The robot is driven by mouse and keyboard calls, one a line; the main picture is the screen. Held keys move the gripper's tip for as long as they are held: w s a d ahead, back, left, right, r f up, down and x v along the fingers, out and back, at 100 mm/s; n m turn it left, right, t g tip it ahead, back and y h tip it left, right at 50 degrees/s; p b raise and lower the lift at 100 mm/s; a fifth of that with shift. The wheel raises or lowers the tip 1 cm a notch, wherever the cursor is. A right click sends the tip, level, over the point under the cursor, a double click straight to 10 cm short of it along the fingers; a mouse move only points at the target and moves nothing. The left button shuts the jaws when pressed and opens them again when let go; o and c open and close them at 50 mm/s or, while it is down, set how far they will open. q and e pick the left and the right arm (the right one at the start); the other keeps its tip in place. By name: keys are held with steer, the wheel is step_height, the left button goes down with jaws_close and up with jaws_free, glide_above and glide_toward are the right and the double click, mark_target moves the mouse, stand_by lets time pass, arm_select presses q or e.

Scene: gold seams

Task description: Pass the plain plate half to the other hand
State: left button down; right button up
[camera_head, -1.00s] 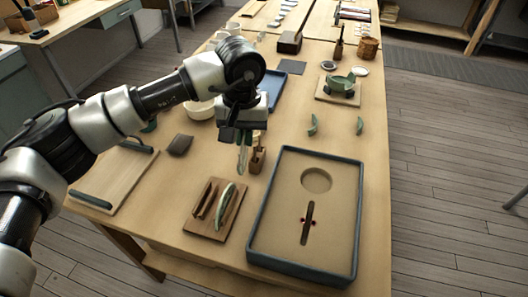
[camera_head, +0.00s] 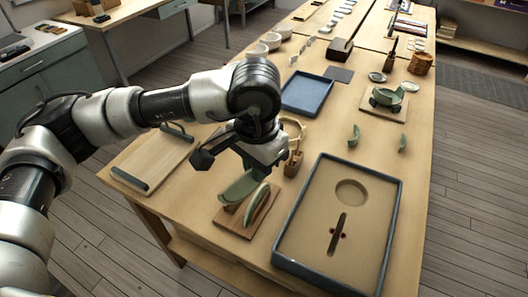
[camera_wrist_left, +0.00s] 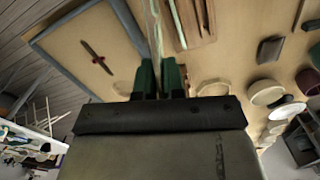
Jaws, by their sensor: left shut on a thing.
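My left gripper (camera_head: 252,168) is shut on a plain green plate half (camera_head: 238,189). The half hangs below the fingers, above the small slotted wooden rack (camera_head: 233,226). Another green plate half (camera_head: 261,198) stands on edge in that rack. In the left wrist view the held half (camera_wrist_left: 155,30) shows edge-on between the dark green finger pads (camera_wrist_left: 160,80), and the rack (camera_wrist_left: 198,28) is beside it. No gap shows between pads and plate. My right gripper is not in view.
A blue-rimmed tray (camera_head: 395,225) with a round recess and a slot lies right of the rack. A wooden board with dark handles (camera_head: 150,165) lies to the left. A small wooden holder (camera_head: 293,165) stands behind the rack. Two green shards (camera_head: 353,136) lie beyond the tray.

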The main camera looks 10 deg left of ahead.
arm_select(q)
steer(key=w+d+f+m, duration=0.4)
steer(key=f, duration=0.1)
steer(key=s+a+r+n, duration=0.6)
steer(key=a+r+n, duration=0.15)
steer(key=r, duration=0.25)
steer(key=w+d+n, duration=0.4)
steer(key=w+d, duration=0.4)
steer(key=d, duration=0.1)
steer(key=shift+d+n, duration=0.25)
steer(key=shift+n, duration=0.1)
steer(key=shift+s+r, duration=0.1)
steer(key=s+a+f, duration=0.3)
steer(key=a+f, duration=0.2)
steer(key=a, duration=0.4)
steer(key=s+a+f+m, duration=0.1)
steer(key=s+a+f, duration=0.2)
steer(key=a, duration=0.7)
step_height(320, 180, down, 2)
steer(key=shift+f, duration=0.1)
